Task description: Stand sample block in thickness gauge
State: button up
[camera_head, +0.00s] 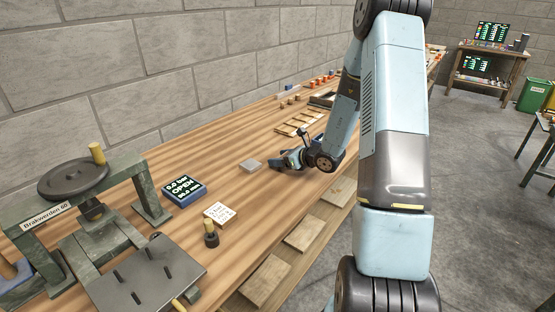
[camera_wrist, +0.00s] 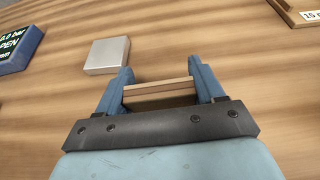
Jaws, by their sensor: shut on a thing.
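My gripper (camera_wrist: 160,70) is shut on a thin, light-brown wooden piece, the sample block (camera_wrist: 160,90), which spans crosswise between its two blue fingers. In the head view my gripper (camera_head: 291,160) is low over the bench, and the block cannot be made out there. A small pale grey square piece (camera_wrist: 107,55) lies on the bench just beyond and left of the fingers, apart from them; it also shows in the head view (camera_head: 250,166). I cannot tell which thing is the thickness gauge. A blue box with a readout, "OPEN" (camera_head: 183,191), sits further left.
A green-grey press with a handwheel (camera_head: 73,180) stands at the left. A white card (camera_head: 219,214) and a small dark cylinder (camera_head: 211,239) are near the bench's front edge. Wooden slats (camera_head: 299,123) lie behind my gripper. Bare bench (camera_head: 205,160) lies around the grey square.

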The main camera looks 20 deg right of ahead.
jog(key=o, duration=1)
